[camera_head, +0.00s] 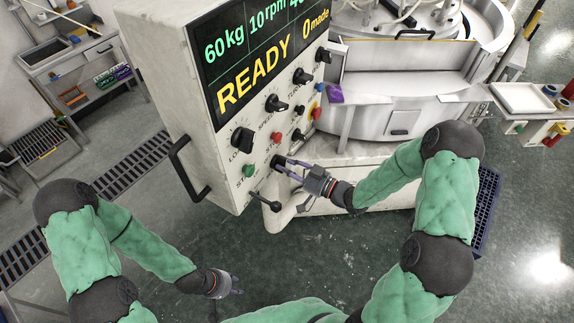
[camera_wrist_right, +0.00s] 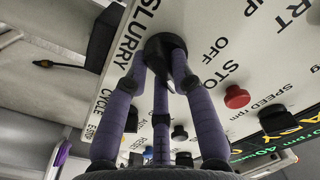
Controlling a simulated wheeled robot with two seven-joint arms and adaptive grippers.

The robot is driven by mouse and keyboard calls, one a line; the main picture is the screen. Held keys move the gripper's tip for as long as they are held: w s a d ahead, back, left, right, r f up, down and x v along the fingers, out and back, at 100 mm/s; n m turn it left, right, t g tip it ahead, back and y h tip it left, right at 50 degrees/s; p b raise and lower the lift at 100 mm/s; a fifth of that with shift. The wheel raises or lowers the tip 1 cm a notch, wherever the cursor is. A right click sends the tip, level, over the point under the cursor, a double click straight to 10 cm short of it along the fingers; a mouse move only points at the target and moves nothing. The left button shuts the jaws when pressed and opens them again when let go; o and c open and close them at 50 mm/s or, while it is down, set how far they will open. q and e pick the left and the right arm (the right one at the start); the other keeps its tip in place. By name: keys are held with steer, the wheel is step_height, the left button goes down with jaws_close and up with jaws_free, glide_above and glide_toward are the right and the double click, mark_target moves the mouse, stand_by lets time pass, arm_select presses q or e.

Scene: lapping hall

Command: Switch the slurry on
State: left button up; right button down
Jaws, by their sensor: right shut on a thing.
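The slurry knob (camera_wrist_right: 165,46) is a round black knob beside the printed word SLURRY on the cream control panel (camera_head: 222,165). My right gripper (camera_head: 283,163) reaches the lower part of the panel and is shut on this knob. In the right wrist view its purple fingers (camera_wrist_right: 158,75) close around the knob and hide part of it. The words OFF and UP show near the knob, but I cannot tell which way it points. My left gripper (camera_head: 232,287) hangs low over the floor, away from the panel; its opening is too small to tell.
The display (camera_head: 255,60) reads READY. Close to my right gripper are a red button (camera_head: 276,140), a green button (camera_head: 248,170) and several black knobs. A lever (camera_head: 268,201) sticks out below and a handle (camera_head: 187,168) on the left side. The lapping machine (camera_head: 385,105) stands behind.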

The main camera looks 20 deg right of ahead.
steer(key=shift+m, duration=0.4)
steer(key=c, duration=1)
jaws_free()
steer(key=shift+c, duration=0.2)
steer(key=shift+d, duration=0.1)
steer(key=v, duration=1.2)
